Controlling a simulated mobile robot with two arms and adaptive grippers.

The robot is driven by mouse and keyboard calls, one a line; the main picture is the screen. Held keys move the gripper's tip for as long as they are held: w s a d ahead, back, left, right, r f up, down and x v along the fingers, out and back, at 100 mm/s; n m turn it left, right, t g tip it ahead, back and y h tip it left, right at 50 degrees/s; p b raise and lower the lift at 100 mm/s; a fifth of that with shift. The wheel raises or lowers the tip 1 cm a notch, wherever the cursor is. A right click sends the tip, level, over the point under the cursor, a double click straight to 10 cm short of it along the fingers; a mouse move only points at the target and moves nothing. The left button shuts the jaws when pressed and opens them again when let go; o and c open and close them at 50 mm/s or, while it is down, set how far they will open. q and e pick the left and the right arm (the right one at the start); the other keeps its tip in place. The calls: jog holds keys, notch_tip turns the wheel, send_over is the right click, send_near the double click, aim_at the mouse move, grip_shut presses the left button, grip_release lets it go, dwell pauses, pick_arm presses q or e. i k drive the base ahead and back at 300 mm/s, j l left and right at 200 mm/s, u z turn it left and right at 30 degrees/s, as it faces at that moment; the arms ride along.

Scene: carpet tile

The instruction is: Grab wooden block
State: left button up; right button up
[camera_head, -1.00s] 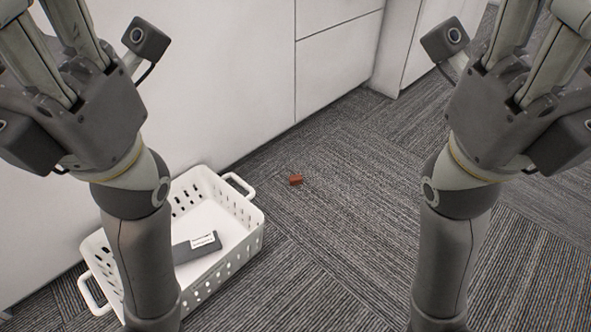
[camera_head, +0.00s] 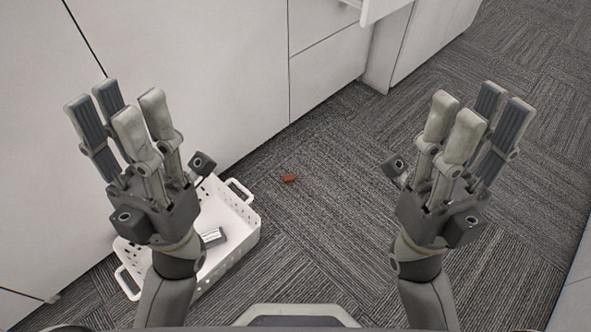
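A small reddish-brown wooden block (camera_head: 289,178) lies on the grey carpet near the middle of the view, to the right of a white basket and a little out from the cabinet. My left gripper (camera_head: 117,108) is raised at the left with its fingers pointing up, spread apart and empty. My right gripper (camera_head: 480,122) is raised at the right in the same pose, fingers apart and empty. Both grippers are well away from the block, one to each side of it.
A white perforated basket (camera_head: 246,232) with handles stands on the floor, partly hidden by my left arm. A grey object (camera_head: 213,237) lies in it. White cabinets (camera_head: 200,60) line the back, with a part jutting out at the top.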

aim_at(288, 179)
jog(key=i+l+u, duration=0.15)
jog(key=i+l, duration=0.15)
jog(key=i+l+u, duration=0.15)
jog(key=l, duration=0.35)
jog(key=i+l+u, duration=0.15)
jog(key=i+l, duration=0.2)
jog(key=l+u, duration=0.1)
jog(key=u, duration=0.9)
